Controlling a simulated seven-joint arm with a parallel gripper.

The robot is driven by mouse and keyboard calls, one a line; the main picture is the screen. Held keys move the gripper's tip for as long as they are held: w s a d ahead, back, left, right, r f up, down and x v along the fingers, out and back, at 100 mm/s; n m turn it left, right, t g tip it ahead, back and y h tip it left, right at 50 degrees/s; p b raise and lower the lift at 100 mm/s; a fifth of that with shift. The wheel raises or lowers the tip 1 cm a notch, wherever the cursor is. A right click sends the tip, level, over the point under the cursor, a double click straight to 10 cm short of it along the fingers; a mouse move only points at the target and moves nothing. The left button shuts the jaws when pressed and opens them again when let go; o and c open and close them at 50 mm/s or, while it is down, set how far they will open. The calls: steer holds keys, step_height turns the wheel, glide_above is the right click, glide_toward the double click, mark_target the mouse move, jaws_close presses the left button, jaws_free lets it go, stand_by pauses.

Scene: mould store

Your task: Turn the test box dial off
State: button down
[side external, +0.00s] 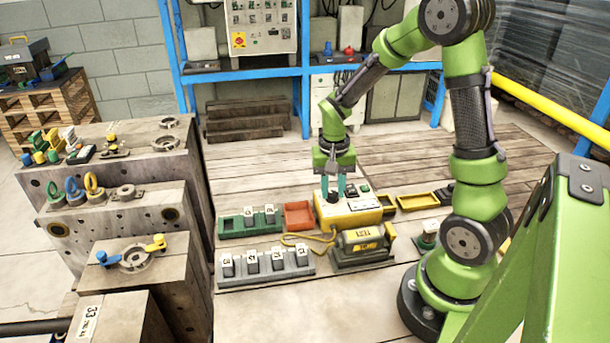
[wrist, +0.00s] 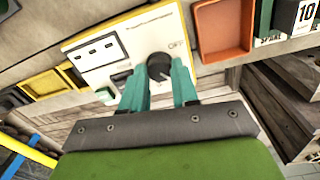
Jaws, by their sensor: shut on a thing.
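The test box (side external: 352,205) is a yellow case with a cream top panel, standing on the wooden bench in the side view. Its panel (wrist: 98,72) fills the upper middle of the wrist view, with an "OFF" mark near the dial. The black round dial (wrist: 158,67) sits on the panel between my fingertips. My gripper (side external: 333,190) points down over the left part of the box, and its teal fingers (wrist: 160,82) are shut on the dial. The fingers partly hide the dial, and its exact pointer direction cannot be told.
An orange tray (side external: 288,227) and a green holder (side external: 222,228) stand left of the box. In front are a grey holder (side external: 237,283) with numbered blocks and a yellow-and-dark device (side external: 360,251) with a yellow cable. Yellow trays (side external: 418,202) lie to the right.

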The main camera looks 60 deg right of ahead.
mark_target(331, 194)
steer(key=n, duration=1.2)
steer(key=shift+r+n, duration=0.1)
steer(key=shift+n, duration=0.2)
steer(key=shift+a, duration=0.1)
stand_by(0.3)
steer(key=c, duration=0.8)
jaws_free()
steer(key=shift+c, duration=0.2)
step_height(331, 194, up, 17)
steer(key=shift+a, duration=0.2)
